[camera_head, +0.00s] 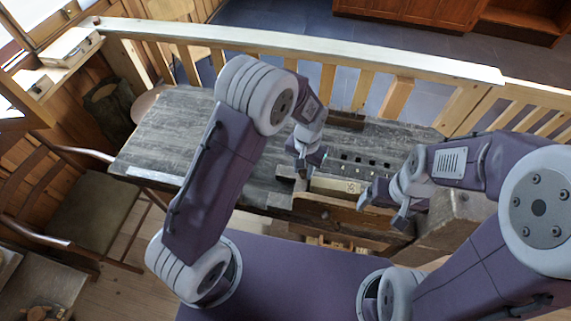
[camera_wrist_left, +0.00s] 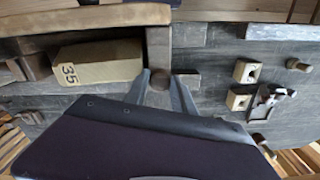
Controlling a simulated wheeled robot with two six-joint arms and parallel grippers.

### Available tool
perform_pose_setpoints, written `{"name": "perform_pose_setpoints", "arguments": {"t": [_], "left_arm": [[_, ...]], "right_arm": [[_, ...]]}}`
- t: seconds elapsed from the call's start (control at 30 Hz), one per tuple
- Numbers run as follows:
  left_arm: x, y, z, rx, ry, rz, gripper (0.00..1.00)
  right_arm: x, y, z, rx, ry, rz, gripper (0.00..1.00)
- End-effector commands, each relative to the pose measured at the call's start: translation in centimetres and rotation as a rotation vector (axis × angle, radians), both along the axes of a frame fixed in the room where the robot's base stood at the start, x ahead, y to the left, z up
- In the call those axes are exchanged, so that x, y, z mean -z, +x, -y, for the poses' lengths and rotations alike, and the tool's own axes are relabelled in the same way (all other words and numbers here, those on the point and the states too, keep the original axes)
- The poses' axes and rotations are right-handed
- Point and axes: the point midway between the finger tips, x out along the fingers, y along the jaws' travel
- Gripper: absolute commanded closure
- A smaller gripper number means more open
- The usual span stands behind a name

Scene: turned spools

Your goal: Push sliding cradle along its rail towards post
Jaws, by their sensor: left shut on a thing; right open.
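My left gripper (camera_head: 303,172) is low at the near side of the grey wooden table. In the left wrist view its fingers (camera_wrist_left: 165,88) are closed about a small dark brown wooden piece (camera_wrist_left: 160,77); I cannot tell whether this is part of the cradle. A pale block marked 35 (camera_wrist_left: 98,62) lies beside it between darker wooden pieces, likely the cradle, and also shows in the head view (camera_head: 336,186). An upright dark wooden piece (camera_wrist_left: 158,48) stands between block and fingers. The rail and post cannot be told apart clearly. My right gripper (camera_head: 382,203) is open and empty, right of the block.
The grey table (camera_head: 190,135) is bare on its left. Small pale blocks with holes (camera_wrist_left: 246,72) and a small turned piece (camera_wrist_left: 272,95) lie right of the left fingers. A wooden railing (camera_head: 300,42) runs behind the table. A chair (camera_head: 85,215) stands at left.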

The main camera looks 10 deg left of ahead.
Motion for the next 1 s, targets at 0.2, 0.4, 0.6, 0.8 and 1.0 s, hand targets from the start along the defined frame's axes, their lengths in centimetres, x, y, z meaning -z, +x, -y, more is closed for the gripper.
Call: {"name": "perform_pose_setpoints", "arguments": {"t": [0.2, 0.4, 0.6, 0.8, 1.0], "left_arm": [[-0.3, 0.2, 4.0, 0.004, -0.006, 0.012, 1.00], [-0.3, 0.2, 5.8, 0.001, -0.006, 0.012, 1.00], [-0.3, 0.2, 6.5, 0.001, -0.007, 0.013, 1.00], [-0.4, 0.2, 6.5, 0.000, -0.007, 0.013, 1.00], [-0.3, 0.2, 6.4, 0.000, -0.005, 0.011, 0.48]], "right_arm": [[-0.3, 0.0, 0.0, 0.000, 0.000, 0.000, 0.13], [-0.3, 0.0, 0.0, 0.000, 0.000, 0.000, 0.13], [-0.3, 0.0, 0.0, 0.000, 0.000, 0.000, 0.13], [-0.3, 0.0, 0.0, 0.000, 0.000, 0.000, 0.13], [-0.3, 0.0, 0.0, 0.000, 0.000, 0.000, 0.13]]}}
